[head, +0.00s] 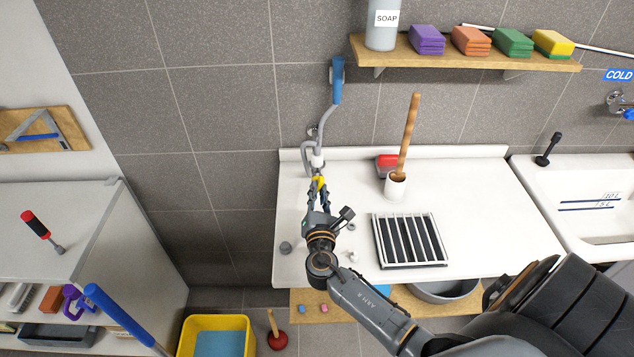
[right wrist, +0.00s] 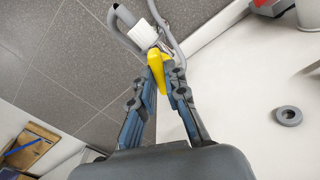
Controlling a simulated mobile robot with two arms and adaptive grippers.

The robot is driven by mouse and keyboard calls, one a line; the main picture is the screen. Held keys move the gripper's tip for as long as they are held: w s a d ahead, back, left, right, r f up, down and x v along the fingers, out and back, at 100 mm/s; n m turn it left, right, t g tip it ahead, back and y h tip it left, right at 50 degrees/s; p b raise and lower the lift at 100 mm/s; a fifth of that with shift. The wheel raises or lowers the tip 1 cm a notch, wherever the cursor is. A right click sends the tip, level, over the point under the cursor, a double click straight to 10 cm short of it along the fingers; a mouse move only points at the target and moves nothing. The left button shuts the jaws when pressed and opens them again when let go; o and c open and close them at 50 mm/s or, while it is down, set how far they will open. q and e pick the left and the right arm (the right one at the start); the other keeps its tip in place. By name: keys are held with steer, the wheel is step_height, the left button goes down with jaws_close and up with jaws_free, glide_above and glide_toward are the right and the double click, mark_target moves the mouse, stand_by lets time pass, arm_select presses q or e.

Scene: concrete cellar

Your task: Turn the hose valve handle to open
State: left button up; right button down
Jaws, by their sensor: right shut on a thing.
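The yellow valve handle (head: 319,182) sits below a white fitting (head: 317,161) on the grey hose, at the back left of the white counter. My right gripper (head: 318,190) reaches it from the front and is shut on the handle. In the right wrist view the yellow handle (right wrist: 157,70) stands between the two fingertips (right wrist: 163,72), with the white fitting (right wrist: 144,38) and grey hose loops just beyond. The grey hose (head: 325,125) runs up to a blue holder (head: 337,80) on the wall. The fingers hide part of the handle. My left gripper is not in view.
On the white counter (head: 490,210) are a striped rack (head: 409,240), a white cup (head: 395,187) with a wooden handle, a red object (head: 385,165) and a grey ring (right wrist: 288,116). A shelf (head: 470,58) with sponges hangs above. A yellow bin (head: 214,322) stands on the floor.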

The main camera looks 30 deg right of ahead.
steer(key=shift+n, duration=0.3)
steer(key=n+p, duration=0.3)
steer(key=n, duration=0.1)
steer(key=shift+p, duration=0.35)
steer(key=c, duration=1.2)
jaws_free()
steer(key=shift+s, duration=0.1)
steer(key=p+v, duration=0.1)
steer(key=v, duration=0.6)
